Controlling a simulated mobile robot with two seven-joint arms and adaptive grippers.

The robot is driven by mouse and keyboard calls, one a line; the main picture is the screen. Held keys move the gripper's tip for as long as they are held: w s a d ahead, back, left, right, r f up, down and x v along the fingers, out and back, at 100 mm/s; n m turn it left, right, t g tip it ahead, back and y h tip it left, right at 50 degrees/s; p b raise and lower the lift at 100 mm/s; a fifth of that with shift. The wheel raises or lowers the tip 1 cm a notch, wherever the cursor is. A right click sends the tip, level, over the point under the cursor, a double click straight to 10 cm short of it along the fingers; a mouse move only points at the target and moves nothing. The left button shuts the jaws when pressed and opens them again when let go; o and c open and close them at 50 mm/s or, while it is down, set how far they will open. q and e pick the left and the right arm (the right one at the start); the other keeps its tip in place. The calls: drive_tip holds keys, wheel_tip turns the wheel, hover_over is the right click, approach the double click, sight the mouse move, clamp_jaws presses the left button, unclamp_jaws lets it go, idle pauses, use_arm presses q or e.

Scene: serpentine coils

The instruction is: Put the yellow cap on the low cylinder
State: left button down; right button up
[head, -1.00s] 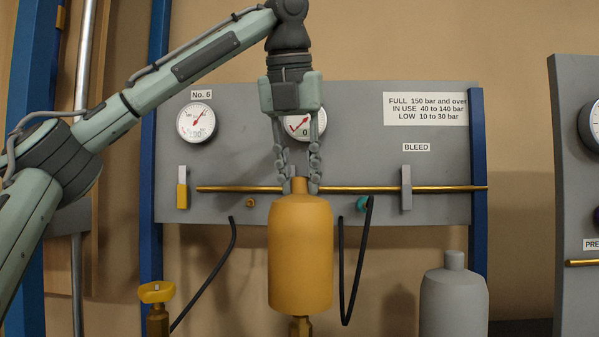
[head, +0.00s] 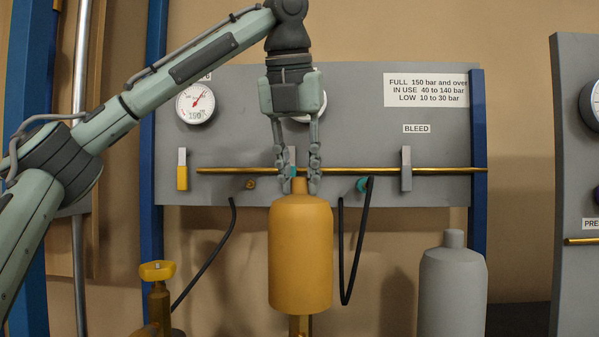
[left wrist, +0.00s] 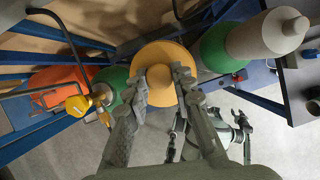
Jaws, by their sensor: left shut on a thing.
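The yellow cap (head: 300,252) is a bottle-shaped cover with a narrow neck, upright. My left gripper (head: 298,180) is shut on its neck from above. In the left wrist view the cap (left wrist: 152,58) shows from above between the fingers (left wrist: 160,85). Brass valve work (head: 301,326) shows just below the cap's lower edge; the cap seems to hang over or partly around it. A green cylinder shoulder (left wrist: 112,85) shows beside and below the cap. The cylinder's body is hidden in the head view.
A grey cap (head: 453,285) stands at right, on a green cylinder (left wrist: 222,48) in the left wrist view. A yellow-handled valve (head: 157,271) stands at left, by an orange cylinder (left wrist: 58,88). Behind are a gauge panel (head: 350,110), brass pipe (head: 350,170) and black hoses (head: 350,270).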

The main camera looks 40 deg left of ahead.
sight(298, 197)
use_arm(q)
drive_tip(key=shift+f+b, duration=0.35)
drive_tip(key=shift+f, duration=0.85)
drive_tip(key=shift+f+b, duration=0.55)
drive_tip(key=shift+f, duration=1.9)
drive_tip(key=shift+f+b, duration=0.35)
drive_tip(key=shift+f, duration=0.05)
